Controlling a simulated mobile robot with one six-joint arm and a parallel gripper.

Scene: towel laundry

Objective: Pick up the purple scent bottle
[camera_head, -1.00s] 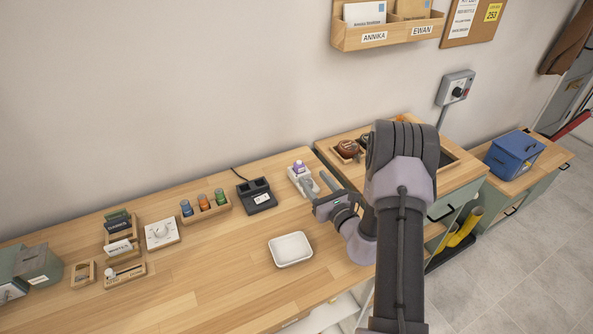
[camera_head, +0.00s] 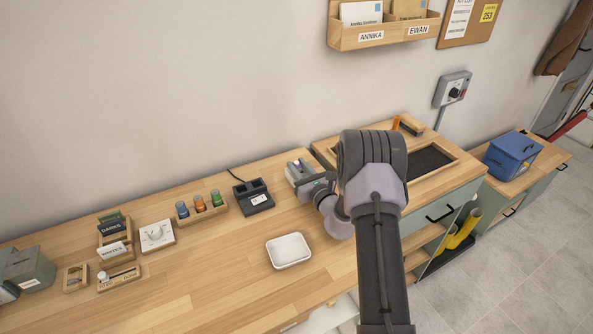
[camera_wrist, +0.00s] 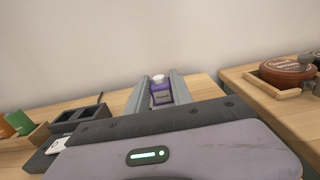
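The purple scent bottle (camera_wrist: 161,92) with a white cap stands upright in the wrist view, between the two fingers of my gripper (camera_wrist: 160,86). The fingers lie on its left and right sides. They look open around it, with little room at each side; contact is not clear. In the head view my gripper (camera_head: 304,177) reaches over the bottle's place near the back right of the wooden table and mostly hides the bottle.
A black two-slot device (camera_head: 254,197) stands left of my gripper, beside a rack of coloured bottles (camera_head: 201,208). A white tray (camera_head: 289,251) lies in front. A raised wooden counter (camera_head: 420,185) stands close on the right. The wall is just behind.

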